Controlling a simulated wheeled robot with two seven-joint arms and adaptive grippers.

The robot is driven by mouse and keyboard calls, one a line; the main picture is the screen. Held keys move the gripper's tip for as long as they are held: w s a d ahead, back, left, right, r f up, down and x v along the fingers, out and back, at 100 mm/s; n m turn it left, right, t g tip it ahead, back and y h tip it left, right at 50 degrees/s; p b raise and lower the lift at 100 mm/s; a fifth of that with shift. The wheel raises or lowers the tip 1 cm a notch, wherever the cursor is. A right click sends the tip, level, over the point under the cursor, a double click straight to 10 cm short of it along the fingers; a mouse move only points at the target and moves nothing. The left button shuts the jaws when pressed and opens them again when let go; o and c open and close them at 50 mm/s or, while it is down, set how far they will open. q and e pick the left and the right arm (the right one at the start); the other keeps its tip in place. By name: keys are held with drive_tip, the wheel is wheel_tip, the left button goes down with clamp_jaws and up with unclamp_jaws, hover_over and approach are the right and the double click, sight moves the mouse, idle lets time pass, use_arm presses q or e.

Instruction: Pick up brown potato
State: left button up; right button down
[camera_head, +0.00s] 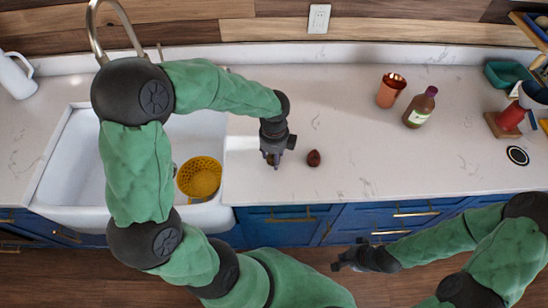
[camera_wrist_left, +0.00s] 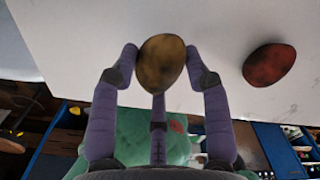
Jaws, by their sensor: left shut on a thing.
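The brown potato (camera_wrist_left: 161,61) is between the fingertips of my left gripper (camera_wrist_left: 163,68) in the left wrist view, with a finger on each side of it. My left gripper (camera_head: 273,158) is shut on it. In the head view it is over the counter just right of the sink, and the potato is mostly hidden by the fingers. A dark reddish potato-like item (camera_wrist_left: 269,64) lies on the counter beside it; it also shows in the head view (camera_head: 314,158). My right gripper (camera_head: 345,262) is in front of the cabinets, below counter height, and its fingers are too small to read.
A white sink (camera_head: 90,160) holding a yellow colander (camera_head: 199,178) is left of my left gripper. A copper cup (camera_head: 391,90), a bottle (camera_head: 420,107) and a red and white item (camera_head: 511,118) stand to the right. The middle of the counter (camera_head: 360,150) is clear.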

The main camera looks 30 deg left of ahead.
use_arm(q)
drive_tip(key=s+r+p, duration=0.3)
drive_tip(key=s+r, duration=0.7)
drive_tip(key=s, duration=0.4)
drive_tip(key=w+a+f+n+t+y+b, duration=0.1)
drive_tip(key=w+a+f+n+b, duration=0.2)
drive_tip(key=a, duration=0.6)
drive_tip(key=w+a+f+n+t+y+b, duration=0.15)
drive_tip(key=a+f+b, duration=0.3)
drive_tip(key=a, duration=0.45)
drive_tip(key=s+a+f+n+y+b, duration=0.1)
drive_tip(key=s+a+f+n+b, duration=0.15)
drive_tip(key=a, duration=0.65)
drive_tip(key=s+a+f+n+y+b, duration=0.2)
drive_tip(key=s+a+f+b, duration=0.1)
drive_tip(key=a, duration=0.5)
drive_tip(key=w+a+f+p, duration=0.1)
drive_tip(key=w+a+p, duration=0.1)
drive_tip(key=a, duration=0.4)
drive_tip(key=w+a+f+p, duration=0.2)
drive_tip(key=w+a, duration=0.1)
drive_tip(key=a, duration=0.4)
drive_tip(key=shift+w+a, duration=0.15)
drive_tip(key=shift+a, duration=0.05)
drive_tip(key=shift+w, duration=0.15)
drive_tip(key=shift+w+d, duration=0.25)
drive_tip(key=shift+w, duration=0.2)
